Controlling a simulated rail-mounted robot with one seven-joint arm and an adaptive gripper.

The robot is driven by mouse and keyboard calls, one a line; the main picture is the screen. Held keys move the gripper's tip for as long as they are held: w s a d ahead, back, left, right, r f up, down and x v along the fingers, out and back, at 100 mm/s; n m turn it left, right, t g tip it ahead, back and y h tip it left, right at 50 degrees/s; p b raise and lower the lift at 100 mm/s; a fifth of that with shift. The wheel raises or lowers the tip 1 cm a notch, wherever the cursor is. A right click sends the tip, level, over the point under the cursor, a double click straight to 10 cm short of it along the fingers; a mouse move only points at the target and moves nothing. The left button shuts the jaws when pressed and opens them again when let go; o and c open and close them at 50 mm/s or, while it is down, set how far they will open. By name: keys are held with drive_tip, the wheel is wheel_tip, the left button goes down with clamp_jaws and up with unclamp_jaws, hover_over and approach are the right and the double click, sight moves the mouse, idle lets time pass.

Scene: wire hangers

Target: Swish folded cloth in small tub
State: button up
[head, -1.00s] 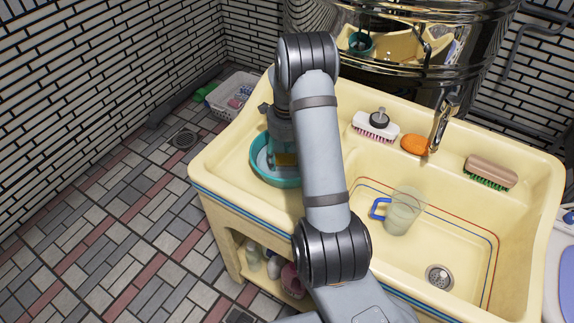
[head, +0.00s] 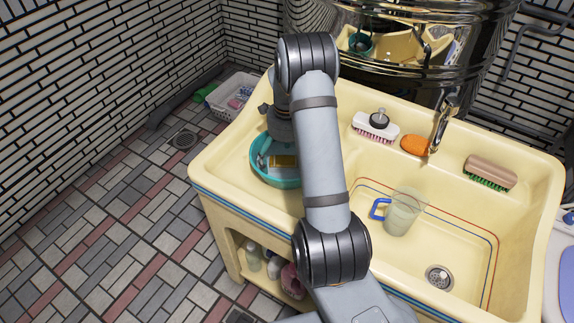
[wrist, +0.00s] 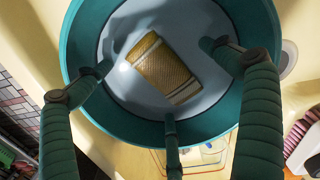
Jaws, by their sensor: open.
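The small tub (head: 276,183) is round and teal and stands on the left part of the cream sink top, with pale water in it. The folded cloth (head: 284,161) is yellow-brown and lies in the tub. In the head view my arm hides part of the tub's right side and most of the fingers.
A clear jug with a blue handle (head: 402,214) stands in the basin right of my arm. A white brush (head: 375,127), an orange sponge (head: 415,145) and a brown brush (head: 490,172) lie along the back ledge. A metal tap (head: 444,122) overhangs the basin.

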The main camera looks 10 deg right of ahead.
drive_tip(key=shift+r, duration=0.1)
wheel_tip(320, 180, up, 12)
idle(0.5)
drive_tip(key=shift+c, duration=0.9)
drive_tip(key=c, duration=0.4)
drive_tip(key=shift+r+p, duration=2.15)
drive_tip(key=shift+r, duration=0.3)
